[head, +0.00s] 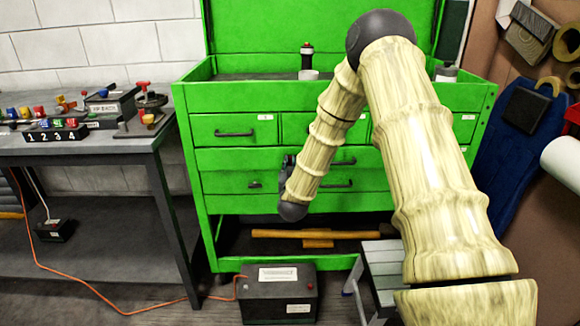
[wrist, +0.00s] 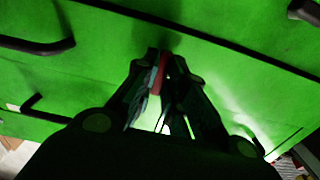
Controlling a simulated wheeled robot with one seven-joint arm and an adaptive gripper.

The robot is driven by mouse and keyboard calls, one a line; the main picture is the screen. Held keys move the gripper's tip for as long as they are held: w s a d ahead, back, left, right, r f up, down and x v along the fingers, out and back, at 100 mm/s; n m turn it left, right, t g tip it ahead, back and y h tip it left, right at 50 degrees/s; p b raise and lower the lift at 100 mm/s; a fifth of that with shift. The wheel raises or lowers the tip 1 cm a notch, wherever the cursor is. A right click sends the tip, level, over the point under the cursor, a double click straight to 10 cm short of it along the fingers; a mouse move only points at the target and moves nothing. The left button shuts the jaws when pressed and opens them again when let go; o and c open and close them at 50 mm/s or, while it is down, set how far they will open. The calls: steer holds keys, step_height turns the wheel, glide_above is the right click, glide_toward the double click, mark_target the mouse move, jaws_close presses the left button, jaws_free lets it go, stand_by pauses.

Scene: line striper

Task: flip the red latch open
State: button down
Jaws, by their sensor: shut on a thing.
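My gripper (wrist: 163,66) is at the front of the green drawer cabinet (head: 236,158). In the wrist view its two dark fingers come together around a narrow red piece, which looks like the red latch (wrist: 162,80). Only a thin strip of it shows between the fingers, so its position, flipped or not, cannot be told. In the head view the gripper is a small dark shape (head: 287,166) against the drawer fronts, partly hidden by my arm, and the latch cannot be made out there.
Dark drawer handles (wrist: 45,45) are near the gripper. A grey workbench (head: 85,150) with small coloured parts stands at left. A black box (head: 278,298) with an orange cable and a grey step stool (head: 383,257) are on the floor. A bottle (head: 306,58) stands on the cabinet top.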

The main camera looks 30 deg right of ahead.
steer(key=c, duration=1.5)
jaws_free()
steer(key=shift+s, duration=0.15)
steer(key=v, duration=1.1)
steer(key=shift+s+a, duration=0.15)
steer(key=shift+s, duration=0.15)
